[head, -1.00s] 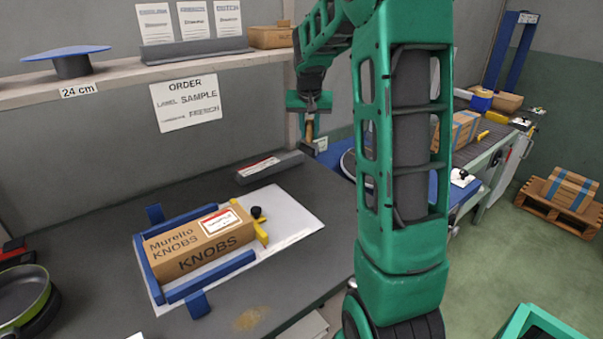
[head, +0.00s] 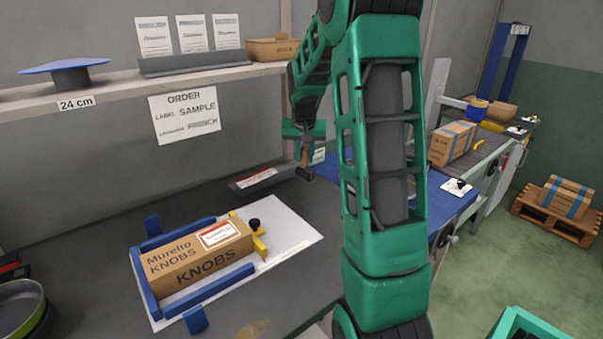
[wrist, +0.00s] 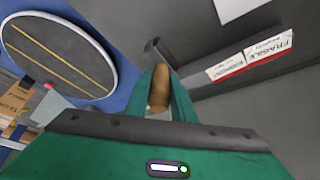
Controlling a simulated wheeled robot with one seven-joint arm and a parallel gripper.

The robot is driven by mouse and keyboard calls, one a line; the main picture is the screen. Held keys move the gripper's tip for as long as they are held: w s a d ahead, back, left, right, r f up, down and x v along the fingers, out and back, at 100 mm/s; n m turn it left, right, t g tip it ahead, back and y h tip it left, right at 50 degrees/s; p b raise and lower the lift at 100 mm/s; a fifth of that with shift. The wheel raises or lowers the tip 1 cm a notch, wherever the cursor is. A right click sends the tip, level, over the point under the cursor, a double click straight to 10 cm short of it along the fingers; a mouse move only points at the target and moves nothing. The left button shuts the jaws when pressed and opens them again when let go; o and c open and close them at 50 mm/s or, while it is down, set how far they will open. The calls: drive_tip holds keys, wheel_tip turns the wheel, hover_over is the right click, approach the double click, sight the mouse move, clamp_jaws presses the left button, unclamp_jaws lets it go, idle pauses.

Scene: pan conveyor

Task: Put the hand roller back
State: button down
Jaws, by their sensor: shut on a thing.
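My gripper (head: 304,142) is shut on the hand roller's wooden handle and holds it above the back right of the worktop. In the head view the hand roller (head: 305,160) hangs below the jaws, its dark end downward. In the wrist view its brown handle (wrist: 159,92) sits between the fingers, with a dark grey part beyond. The roller is just right of a dark label tray (head: 240,189); I cannot tell whether it touches anything.
A Muretto Knobs carton (head: 198,255) with a label lies in a blue fixture (head: 213,287) on the worktop. A round dark plate (wrist: 60,50) is on the blue surface at left in the wrist view. A conveyor (head: 487,150) with cartons runs at right.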

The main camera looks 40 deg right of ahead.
sight(305, 163)
drive_tip(key=shift+f, duration=2.35)
drive_tip(key=c, duration=1.5)
unclamp_jaws()
drive_tip(key=v, duration=1.2)
drive_tip(key=s+a+f+n+g+y, duration=0.1)
drive_tip(key=s+a, duration=0.4)
drive_tip(key=s, duration=0.5)
drive_tip(key=s+a+f+n+g+y, duration=0.1)
drive_tip(key=s+a+f, duration=0.1)
drive_tip(key=s+a, duration=0.4)
drive_tip(key=s+a+f+g+y, duration=0.1)
drive_tip(key=s+a, duration=0.4)
drive_tip(key=s, duration=1.1)
drive_tip(key=shift+s+a+f+n+y, duration=0.2)
drive_tip(key=shift+a+f+n+y, duration=0.1)
drive_tip(key=shift+a+n+y, duration=0.1)
